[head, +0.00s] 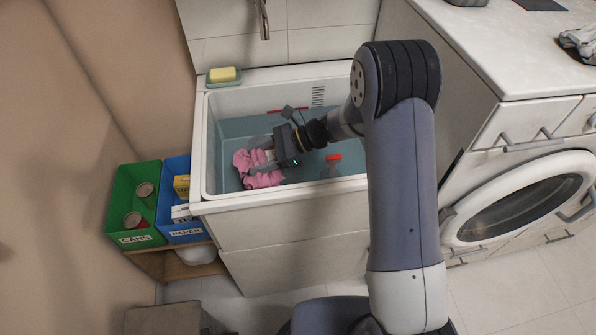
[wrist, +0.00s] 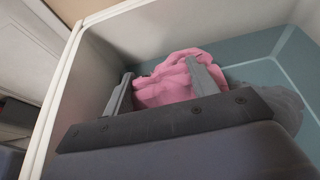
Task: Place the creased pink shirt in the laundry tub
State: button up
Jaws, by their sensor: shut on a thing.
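The pink shirt (head: 263,179) is a crumpled bundle inside the white laundry tub (head: 204,150), near the tub's left front corner. My gripper (head: 258,156) reaches down into the tub and is shut on the shirt. In the wrist view the pink shirt (wrist: 180,78) sits between the two grey fingers of my gripper (wrist: 163,88), near the tub's wall (wrist: 90,90). The tub floor is blue-green, and I cannot tell whether the shirt touches it.
A red-headed item (head: 333,159) lies in the tub. Yellow soap (head: 222,74) sits on the tub's back left corner, near the faucet (head: 263,20). Green (head: 125,190) and blue (head: 172,166) bins stand left. A washing machine (head: 520,205) stands right under a counter (head: 510,45).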

jog(key=f, duration=1.2)
jog(key=shift+w+f, duration=0.2)
jog(key=shift+f, duration=0.1)
jog(key=shift+f+b, duration=0.2)
jog(key=shift+b, duration=0.15)
jog(key=o, duration=1.1)
jog(key=shift+c, duration=0.2)
jog(key=shift+r, duration=0.15)
jog(key=shift+d+r+p, duration=0.1)
jog(key=shift+r+p, duration=0.1)
jog(key=shift+p, duration=0.1)
jog(key=b+v, duration=0.1)
jog(key=v, duration=1)
jog(key=shift+d, duration=0.4)
jog(key=shift+w, duration=0.1)
